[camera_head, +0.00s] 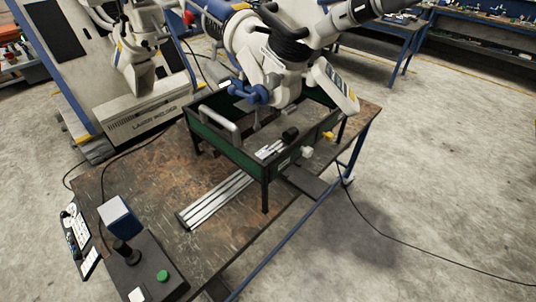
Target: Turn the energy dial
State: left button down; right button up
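I cannot tell for sure which part is the energy dial. A pale knob (307,152) and a second, yellowish-white knob (328,136) stick out from the near right side of a green open-topped box (222,146). A black piece (290,134) sits close by on its rim. Any markings there are too small to read. I cannot make out either of my grippers in this view.
The box stands on legs on a brown worktable (150,195). A slotted metal rail (216,199) lies in front of it. A dark control box with a green button (162,276) is at the lower left. A laser welder cabinet (140,118) stands behind. The floor at right is mostly clear.

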aim_at(64, 213)
jog(key=u, duration=1.85)
jog(key=k+j, duration=0.1)
jog(key=j, duration=0.3)
jog(key=k+j, duration=0.1)
jog(key=j, duration=0.25)
jog(key=k+j+z, duration=0.1)
jog(key=j, duration=0.3)
jog(key=i+j, duration=0.2)
jog(key=j, duration=0.15)
jog(key=i+j+z, duration=0.1)
jog(key=i+j, duration=0.15)
jog(key=i+j+z, duration=0.1)
jog(key=j, duration=0.35)
jog(key=i+j, duration=0.55)
jog(key=i, duration=0.2)
jog(key=i+j+z, duration=0.15)
jog(key=i, duration=0.25)
jog(key=i+j, duration=0.35)
jog(key=i+z, duration=0.05)
jog(key=i, duration=0.05)
